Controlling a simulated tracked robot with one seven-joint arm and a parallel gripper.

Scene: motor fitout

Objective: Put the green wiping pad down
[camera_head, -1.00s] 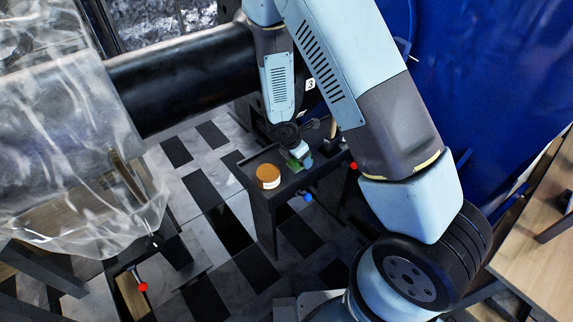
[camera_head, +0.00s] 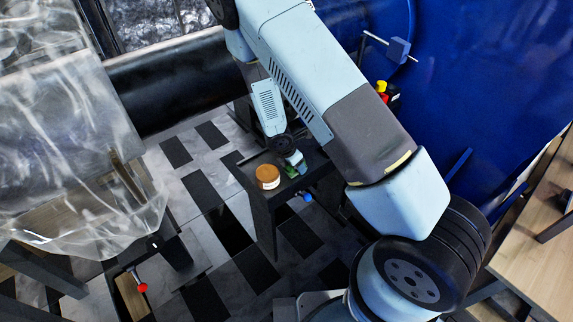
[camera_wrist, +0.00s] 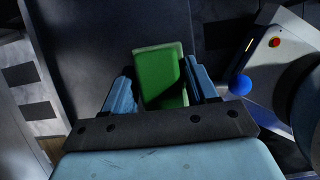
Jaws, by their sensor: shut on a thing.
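The green wiping pad (camera_wrist: 162,75) is between the two blue fingers of my gripper (camera_wrist: 160,92) in the wrist view. My gripper is shut on it. In the head view the pad (camera_head: 291,172) shows as a small green patch at my gripper (camera_head: 294,163), over the small dark table (camera_head: 260,190). The dark tabletop (camera_wrist: 105,30) lies behind the pad in the wrist view. I cannot tell whether the pad touches the tabletop.
A round orange-brown lidded jar (camera_head: 268,176) stands on the table, just left of my gripper. A blue ball-shaped knob (camera_head: 307,197) is at the table's right side. A large black cylinder (camera_head: 185,80) lies behind to the left, beside hanging clear plastic sheeting (camera_head: 70,150).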

